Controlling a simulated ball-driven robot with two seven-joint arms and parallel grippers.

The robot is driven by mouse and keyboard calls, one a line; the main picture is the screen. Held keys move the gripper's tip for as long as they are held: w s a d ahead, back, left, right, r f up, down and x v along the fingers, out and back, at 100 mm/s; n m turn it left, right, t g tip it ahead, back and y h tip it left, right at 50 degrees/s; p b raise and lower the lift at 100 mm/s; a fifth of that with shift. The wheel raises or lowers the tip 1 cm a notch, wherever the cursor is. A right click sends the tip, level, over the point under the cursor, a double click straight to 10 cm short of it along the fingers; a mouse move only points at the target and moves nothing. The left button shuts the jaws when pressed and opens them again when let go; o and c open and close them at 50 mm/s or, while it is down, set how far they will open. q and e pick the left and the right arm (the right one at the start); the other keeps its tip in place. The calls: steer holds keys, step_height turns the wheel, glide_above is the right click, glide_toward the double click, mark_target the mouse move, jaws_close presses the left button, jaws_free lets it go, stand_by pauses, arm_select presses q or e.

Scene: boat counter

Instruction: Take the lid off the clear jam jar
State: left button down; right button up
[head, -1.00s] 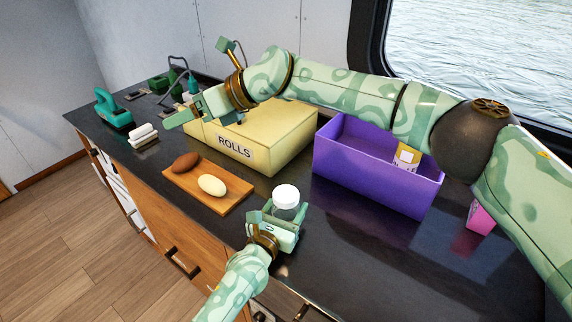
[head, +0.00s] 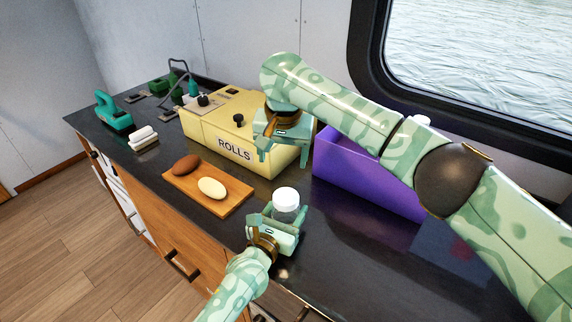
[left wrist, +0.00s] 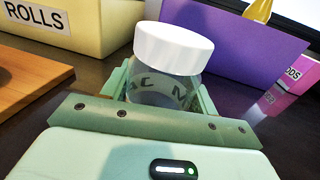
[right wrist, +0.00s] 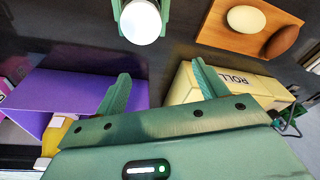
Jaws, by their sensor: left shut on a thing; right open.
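The clear jam jar (head: 287,213) stands upright near the front edge of the counter with its white lid (head: 286,195) on. In the left wrist view the clear jar (left wrist: 158,92) shows dark letters and the white lid (left wrist: 174,48) sits on top. My left gripper (head: 284,226) is shut on the jar's body, below the lid. My right gripper (head: 279,160) is open and empty, above and behind the jar, in front of the rolls box. In the right wrist view the white lid (right wrist: 140,22) lies beyond the open fingers (right wrist: 155,88), apart from them.
A yellow rolls box (head: 265,157) and a purple bin (head: 345,180) stand behind the jar. A wooden board (head: 232,203) with a brown and a cream oval item lies to the left. A pink box (left wrist: 290,78) stands at right.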

mark_target(286, 196)
steer(key=s, duration=0.1)
steer(key=s+g, duration=0.1)
steer(key=shift+s+d+f+m+g, duration=0.2)
steer(key=shift+s+d+m+g, duration=0.1)
steer(key=shift+s+m, duration=0.1)
steer(key=shift+s+f, duration=0.25)
step_height(286, 196, down, 8)
steer(key=shift+r, duration=0.2)
